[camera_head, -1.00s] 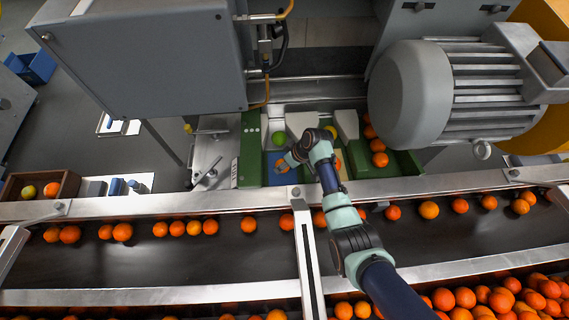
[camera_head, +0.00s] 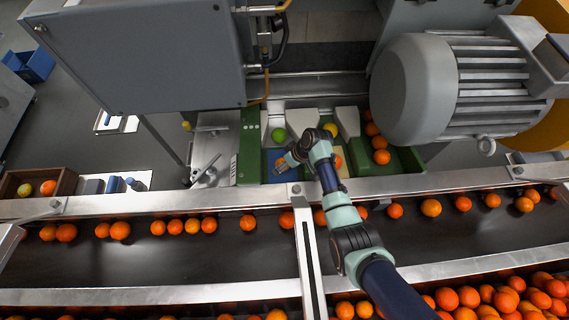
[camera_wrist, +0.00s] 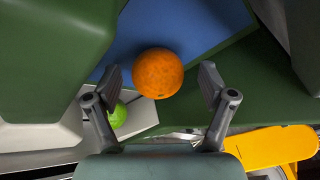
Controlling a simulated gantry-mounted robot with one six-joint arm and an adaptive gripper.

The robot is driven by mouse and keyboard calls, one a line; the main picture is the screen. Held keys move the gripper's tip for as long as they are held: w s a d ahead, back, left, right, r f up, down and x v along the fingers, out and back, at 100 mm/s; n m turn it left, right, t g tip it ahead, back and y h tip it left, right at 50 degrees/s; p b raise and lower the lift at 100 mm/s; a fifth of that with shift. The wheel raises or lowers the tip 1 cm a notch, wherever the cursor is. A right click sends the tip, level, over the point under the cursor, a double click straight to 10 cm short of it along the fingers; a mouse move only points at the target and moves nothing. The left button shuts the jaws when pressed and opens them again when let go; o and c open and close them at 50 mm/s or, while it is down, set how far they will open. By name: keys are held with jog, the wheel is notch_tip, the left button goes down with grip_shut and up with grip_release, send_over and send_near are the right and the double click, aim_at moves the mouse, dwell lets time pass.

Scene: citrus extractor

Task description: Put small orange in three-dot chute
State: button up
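My gripper (camera_wrist: 160,84) is open, with one finger on each side of an orange (camera_wrist: 158,73). Gaps show between the orange and both fingers. The orange is over a blue surface (camera_wrist: 205,22) between green walls; whether it rests there cannot be told. In the head view my gripper (camera_head: 283,160) is over the blue-floored chute (camera_head: 272,174), and partly hides the orange. A green-walled divider (camera_head: 250,120) with pale dots stands left of this chute; the dots are too small to count.
A green fruit (camera_head: 279,135) lies behind the blue chute. Another orange (camera_head: 337,160) is just right of my wrist. Several oranges (camera_head: 380,150) fill the right green channel. A conveyor (camera_head: 150,258) with oranges runs in front. A large motor (camera_head: 420,90) stands at back right.

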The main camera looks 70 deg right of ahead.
jog(key=v, duration=1.2)
dwell(0.6)
